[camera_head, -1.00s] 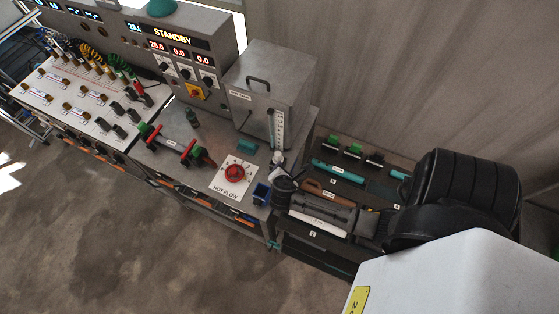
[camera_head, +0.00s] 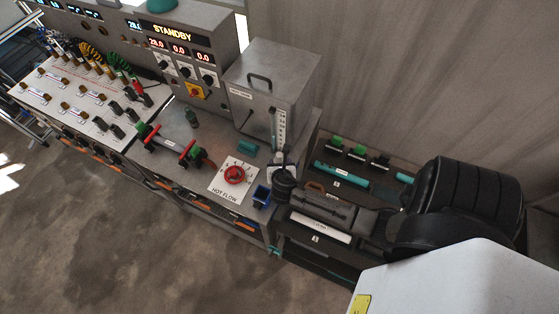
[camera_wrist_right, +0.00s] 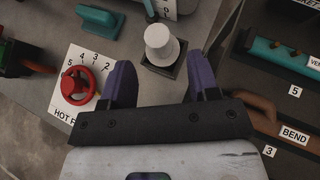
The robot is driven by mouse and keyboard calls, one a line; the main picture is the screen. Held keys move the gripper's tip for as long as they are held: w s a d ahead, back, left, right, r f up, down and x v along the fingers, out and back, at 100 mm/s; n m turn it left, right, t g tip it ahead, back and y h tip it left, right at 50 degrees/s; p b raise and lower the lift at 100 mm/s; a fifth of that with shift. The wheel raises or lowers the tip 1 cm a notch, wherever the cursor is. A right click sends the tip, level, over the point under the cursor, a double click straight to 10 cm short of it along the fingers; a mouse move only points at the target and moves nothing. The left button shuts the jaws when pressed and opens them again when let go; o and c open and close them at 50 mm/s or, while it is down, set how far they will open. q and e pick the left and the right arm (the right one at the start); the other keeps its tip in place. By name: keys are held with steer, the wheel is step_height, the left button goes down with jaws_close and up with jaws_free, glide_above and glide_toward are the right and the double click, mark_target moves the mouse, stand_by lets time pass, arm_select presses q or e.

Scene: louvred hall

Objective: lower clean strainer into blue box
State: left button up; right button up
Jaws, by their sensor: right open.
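A white stepped cylinder (camera_wrist_right: 161,42), which may be the clean strainer, stands upright on a dark square base in the right wrist view. It also shows small in the head view (camera_head: 280,159), at the bench's right end. My right gripper (camera_wrist_right: 160,62) is open, its two purple fingers apart near the cylinder's two sides; I cannot tell if they touch it. In the head view my right wrist (camera_head: 284,183) is just in front of the cylinder and hides the fingers. The blue box (camera_head: 261,196) sits at the bench's front right corner, left of my wrist. My left gripper is out of view.
A red knob (camera_wrist_right: 77,86) on a HOT FLOW plate lies left of my gripper. A steel tank (camera_head: 270,85) with a clear gauge stands behind. A rack (camera_head: 322,228) with numbered parts lies to the right, partly under my right arm. Open floor lies in front.

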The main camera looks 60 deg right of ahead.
mark_target(280, 159)
steer(key=shift+b+x, duration=0.45)
steer(key=shift+x, duration=0.4)
steer(key=shift+w+d+f+p, duration=0.15)
steer(key=shift+d+p, duration=0.05)
steer(key=shift+p, duration=0.1)
steer(key=shift+b+x, duration=0.35)
steer(key=shift+x, duration=1.3)
steer(key=shift+p, duration=0.5)
steer(key=shift+c, duration=0.3)
jaws_close()
